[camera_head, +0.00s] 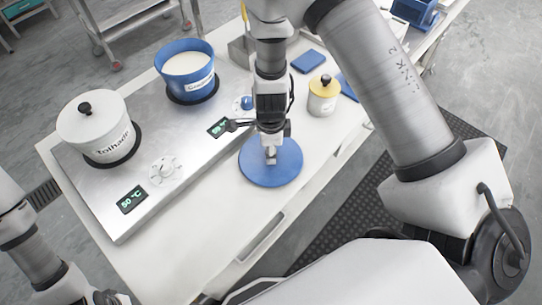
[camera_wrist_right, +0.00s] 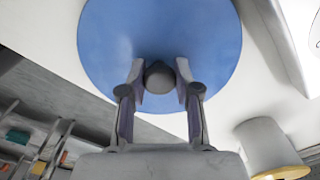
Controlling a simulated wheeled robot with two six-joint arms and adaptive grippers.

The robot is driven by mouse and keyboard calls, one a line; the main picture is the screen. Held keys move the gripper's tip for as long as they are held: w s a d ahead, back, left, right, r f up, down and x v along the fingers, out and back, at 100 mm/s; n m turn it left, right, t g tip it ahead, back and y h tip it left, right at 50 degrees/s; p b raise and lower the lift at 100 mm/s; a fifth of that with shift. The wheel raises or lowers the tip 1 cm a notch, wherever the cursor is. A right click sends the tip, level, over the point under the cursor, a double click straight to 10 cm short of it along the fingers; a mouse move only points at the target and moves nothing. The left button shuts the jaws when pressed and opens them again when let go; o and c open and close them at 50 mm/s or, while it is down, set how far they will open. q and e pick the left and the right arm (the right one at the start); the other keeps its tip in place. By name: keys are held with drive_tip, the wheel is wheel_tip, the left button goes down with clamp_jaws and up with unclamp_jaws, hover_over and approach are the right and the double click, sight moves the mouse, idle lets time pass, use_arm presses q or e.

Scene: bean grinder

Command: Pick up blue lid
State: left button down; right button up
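The blue lid (camera_head: 285,174) is a round flat disc with a grey knob at its centre. In the head view it is at the table's front edge, beside the hotplate. My right gripper (camera_head: 271,157) points down over its middle. In the right wrist view the lid (camera_wrist_right: 205,40) fills the upper middle, and the fingers of my right gripper (camera_wrist_right: 159,80) close in on both sides of the knob and appear to touch it. I cannot tell whether the lid rests on the table or is just above it. My left arm shows at the lower left, its fingers out of sight.
The hotplate (camera_head: 190,140) carries a lidded white pot (camera_head: 97,125) and an open blue pot (camera_head: 188,70) with white contents. A small white jar with a yellow lid (camera_head: 323,98) stands right of my gripper. Blue flat items lie behind it.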

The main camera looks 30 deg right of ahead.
clamp_jaws()
